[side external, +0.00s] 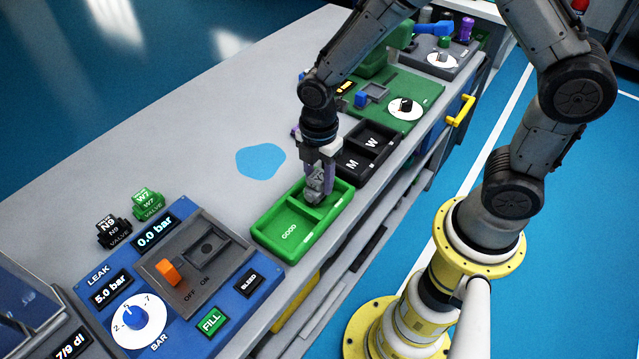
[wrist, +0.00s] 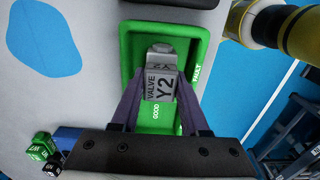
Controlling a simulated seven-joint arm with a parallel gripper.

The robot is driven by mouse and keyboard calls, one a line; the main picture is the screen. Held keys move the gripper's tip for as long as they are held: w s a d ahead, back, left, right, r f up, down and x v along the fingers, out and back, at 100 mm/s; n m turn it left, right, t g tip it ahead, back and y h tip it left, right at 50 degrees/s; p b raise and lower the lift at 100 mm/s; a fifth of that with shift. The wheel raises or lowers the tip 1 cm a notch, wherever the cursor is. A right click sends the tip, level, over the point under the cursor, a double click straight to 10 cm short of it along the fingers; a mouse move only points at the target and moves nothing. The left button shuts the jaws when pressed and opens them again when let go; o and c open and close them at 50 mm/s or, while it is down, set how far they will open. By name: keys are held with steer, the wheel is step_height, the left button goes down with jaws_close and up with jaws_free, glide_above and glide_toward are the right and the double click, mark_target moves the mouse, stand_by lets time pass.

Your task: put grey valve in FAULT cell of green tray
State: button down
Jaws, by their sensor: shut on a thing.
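My gripper (side external: 319,180) is shut on the grey valve (side external: 316,189), marked VALVE Y2 in the wrist view (wrist: 160,84), with a purple finger on each side. The green tray (side external: 268,247) has two cells split by a divider. The near-left cell reads GOOD. In the wrist view, the tray (wrist: 129,48) shows GOOD and FAULT labels, with FAULT on the right rim. The valve is at the tray, close to the divider, in line with the far cell in the side view. Its lower end and any contact with the tray floor are unclear.
A black tray (side external: 384,166) marked M and W stands just behind the green one. The blue leak tester (side external: 205,313) is in front, with a black valve (side external: 113,232) and a green valve (side external: 148,205) beside it. A blue patch (side external: 260,161) marks bare bench at left.

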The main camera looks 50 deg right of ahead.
steer(key=shift+s+f, duration=0.1)
steer(key=shift+f, duration=1)
steer(key=shift+f, duration=0.15)
steer(key=shift+c, duration=2)
jaws_free()
